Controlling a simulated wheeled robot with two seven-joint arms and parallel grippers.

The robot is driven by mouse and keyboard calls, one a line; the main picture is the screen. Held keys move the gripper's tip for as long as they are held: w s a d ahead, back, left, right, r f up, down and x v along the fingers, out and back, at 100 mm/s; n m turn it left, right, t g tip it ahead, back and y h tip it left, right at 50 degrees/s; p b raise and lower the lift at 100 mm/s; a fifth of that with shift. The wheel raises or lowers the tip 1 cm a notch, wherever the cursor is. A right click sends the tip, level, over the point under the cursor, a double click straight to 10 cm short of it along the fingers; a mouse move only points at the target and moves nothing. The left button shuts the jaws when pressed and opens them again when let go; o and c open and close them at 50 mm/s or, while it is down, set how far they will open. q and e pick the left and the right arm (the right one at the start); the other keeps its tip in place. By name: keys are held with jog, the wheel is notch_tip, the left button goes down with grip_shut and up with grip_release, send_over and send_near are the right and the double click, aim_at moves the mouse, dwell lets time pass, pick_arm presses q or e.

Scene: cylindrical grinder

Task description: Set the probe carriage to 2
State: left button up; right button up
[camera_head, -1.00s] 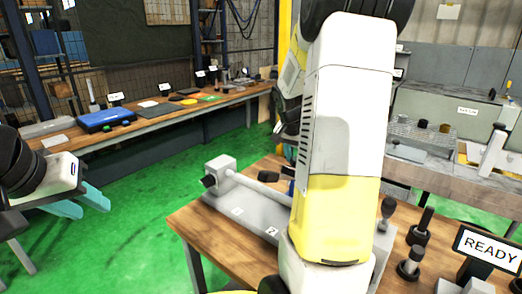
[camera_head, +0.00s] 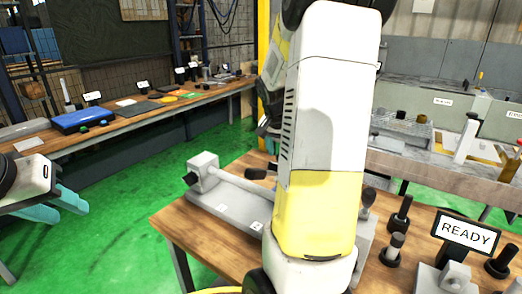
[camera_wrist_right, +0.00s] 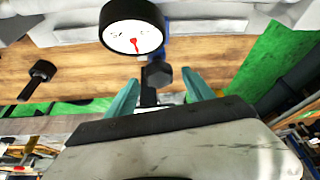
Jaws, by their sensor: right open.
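The grey bench fixture (camera_head: 228,206) has a horizontal bar and number plates on its base; one plate reads 2 (camera_head: 257,226). My right arm hides its middle in the head view. In the right wrist view, a dial gauge (camera_wrist_right: 132,38) with a red needle and a black knob (camera_wrist_right: 158,74) sit on a blue part, which looks like the probe carriage. My right gripper (camera_wrist_right: 160,92) is open, its teal fingers apart on either side below the knob, apparently not touching it. My left gripper (camera_head: 48,206) is open and empty over the floor at left.
A READY sign (camera_head: 466,234) and several black-knobbed posts (camera_head: 391,248) stand on the wooden bench at right. Another bench (camera_head: 130,115) with a blue case (camera_head: 83,120) is at left. Green floor (camera_head: 130,195) lies clear between.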

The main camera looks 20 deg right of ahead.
jog(key=v, duration=0.7)
dwell(0.3)
jog(key=s+a+r+n+y, duration=0.1)
jog(key=s+a+n, duration=0.1)
jog(key=s+a, duration=0.1)
jog(key=s+a+r+n+t+y, duration=0.1)
jog(key=s+a, duration=0.2)
jog(key=a, duration=0.3)
jog(key=s+a+r+n+t+y, duration=0.1)
jog(key=s+a+r+n, duration=0.1)
jog(key=a, duration=0.3)
jog(key=shift+s+a+r+n, duration=0.1)
jog(key=shift+s+n, duration=0.2)
jog(key=shift+s, duration=0.4)
jog(key=s+a+n+t+y, duration=0.1)
jog(key=s+a+n, duration=0.3)
jog(key=s+a, duration=0.4)
jog(key=shift+n+y, duration=0.3)
jog(key=shift+y, duration=0.5)
jog(key=shift+a, duration=0.15)
